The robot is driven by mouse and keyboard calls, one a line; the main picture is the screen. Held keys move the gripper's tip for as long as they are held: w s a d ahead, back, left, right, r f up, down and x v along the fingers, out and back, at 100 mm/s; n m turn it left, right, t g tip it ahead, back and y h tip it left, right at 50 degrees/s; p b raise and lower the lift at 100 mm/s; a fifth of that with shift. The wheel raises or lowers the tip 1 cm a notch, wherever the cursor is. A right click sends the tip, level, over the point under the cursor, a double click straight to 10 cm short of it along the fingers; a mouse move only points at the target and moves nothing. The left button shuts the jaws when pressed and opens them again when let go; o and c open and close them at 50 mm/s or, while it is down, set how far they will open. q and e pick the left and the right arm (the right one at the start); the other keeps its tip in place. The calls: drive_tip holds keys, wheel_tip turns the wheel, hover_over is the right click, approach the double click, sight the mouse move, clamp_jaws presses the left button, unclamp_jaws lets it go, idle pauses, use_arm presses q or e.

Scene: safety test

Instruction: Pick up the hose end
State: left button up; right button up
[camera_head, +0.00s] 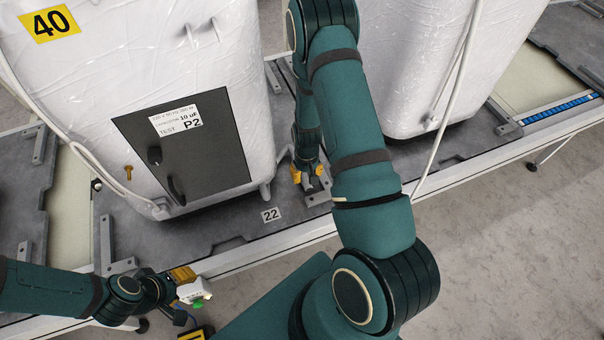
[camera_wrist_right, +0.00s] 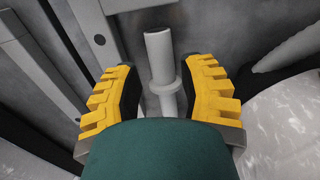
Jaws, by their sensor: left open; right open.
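The hose end (camera_wrist_right: 159,50), a pale grey tube with a round collar, lies between the two yellow fingers of my right gripper (camera_wrist_right: 160,82) in the right wrist view. The fingers are open, with a visible gap on each side of it. The lower part of the hose end is hidden by my wrist. In the head view my right gripper (camera_head: 308,174) is low over the grey platform, beside the wrapped machine's foot; the hose end is too small to make out clearly there. My left gripper (camera_head: 188,284) is open near the platform's front edge, at lower left.
A plastic-wrapped white machine (camera_head: 130,70) with a dark panel (camera_head: 215,145) stands to the left, another wrapped machine (camera_head: 410,60) to the right. A "22" label (camera_head: 271,214) marks the platform. A white box with a green button (camera_head: 195,293) is by my left gripper.

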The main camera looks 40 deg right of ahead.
sight(306, 181)
drive_tip(key=f, duration=0.1)
drive_tip(key=f+b, duration=0.1)
drive_tip(key=f, duration=0.3)
drive_tip(key=shift+s+a, duration=0.15)
drive_tip(key=shift+s, duration=0.1)
drive_tip(key=shift+r, duration=0.1)
clamp_jaws()
